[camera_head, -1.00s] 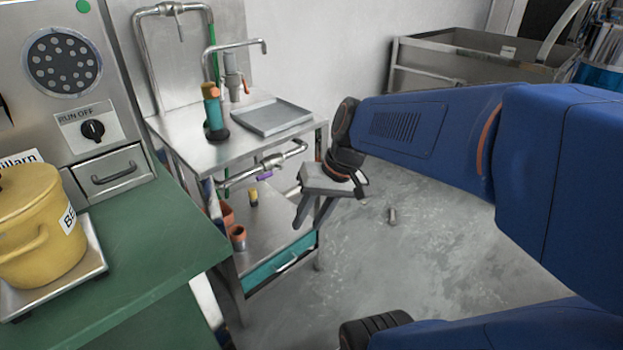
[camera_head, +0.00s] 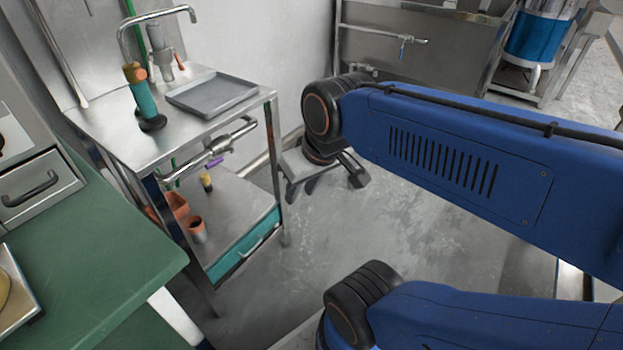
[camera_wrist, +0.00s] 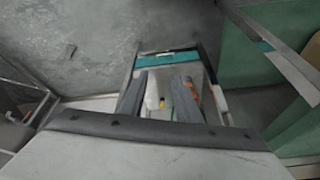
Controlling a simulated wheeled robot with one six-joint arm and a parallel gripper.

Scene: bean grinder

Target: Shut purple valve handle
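The purple valve handle (camera_head: 215,161) is a small purple bar just below a metal pipe with a valve (camera_head: 218,146). The pipe runs along the side of the steel cart (camera_head: 110,118), below its top. My gripper (camera_head: 302,186) is to the right of the cart, apart from the handle, with its fingers pointing down. In the wrist view my gripper (camera_wrist: 158,98) has its two fingers spread with nothing held. The purple handle cannot be made out in the wrist view.
A grey tray (camera_head: 212,95) and a green bottle-like tool (camera_head: 142,98) stand on the cart top. Terracotta pots (camera_head: 196,228) and a teal drawer (camera_head: 245,245) are below. A green table (camera_head: 90,265) stands at left. The floor right of the cart is open.

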